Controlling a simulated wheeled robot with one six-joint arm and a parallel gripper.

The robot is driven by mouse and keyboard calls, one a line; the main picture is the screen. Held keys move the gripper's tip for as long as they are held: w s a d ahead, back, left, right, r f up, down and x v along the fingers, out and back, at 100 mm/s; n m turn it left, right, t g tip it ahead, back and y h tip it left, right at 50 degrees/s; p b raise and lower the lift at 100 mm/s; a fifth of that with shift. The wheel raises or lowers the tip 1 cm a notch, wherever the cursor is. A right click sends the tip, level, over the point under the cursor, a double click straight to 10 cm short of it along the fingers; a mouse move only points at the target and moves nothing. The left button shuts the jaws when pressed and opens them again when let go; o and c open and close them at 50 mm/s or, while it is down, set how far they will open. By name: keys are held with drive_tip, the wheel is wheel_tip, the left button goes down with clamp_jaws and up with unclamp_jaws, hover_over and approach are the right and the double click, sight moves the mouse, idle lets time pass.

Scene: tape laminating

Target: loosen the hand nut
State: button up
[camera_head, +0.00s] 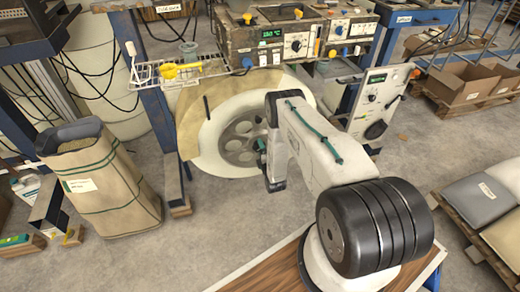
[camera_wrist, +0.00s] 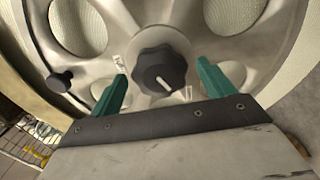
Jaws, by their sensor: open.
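The hand nut is a dark, lobed knob with a light line on its face. In the wrist view the hand nut (camera_wrist: 161,73) sits at the hub of a grey spoked reel (camera_wrist: 105,67). My gripper (camera_wrist: 157,80) is open, with its two green fingers on either side of the nut. I cannot tell whether the fingers touch it. In the head view the reel (camera_head: 232,142) stands upright with a large pale tape roll (camera_head: 215,160) around it.
A control box (camera_head: 292,40) with dials is above the reel. A wire basket (camera_head: 180,70) with a yellow item is at its upper left. A tan sack (camera_head: 105,185) stands left on the floor. Cardboard boxes (camera_head: 465,82) and stacked bags (camera_head: 480,205) lie right.

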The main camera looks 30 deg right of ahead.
drive_tip(key=v, duration=0.6)
drive_tip(key=shift+s, duration=0.1)
idle(0.3)
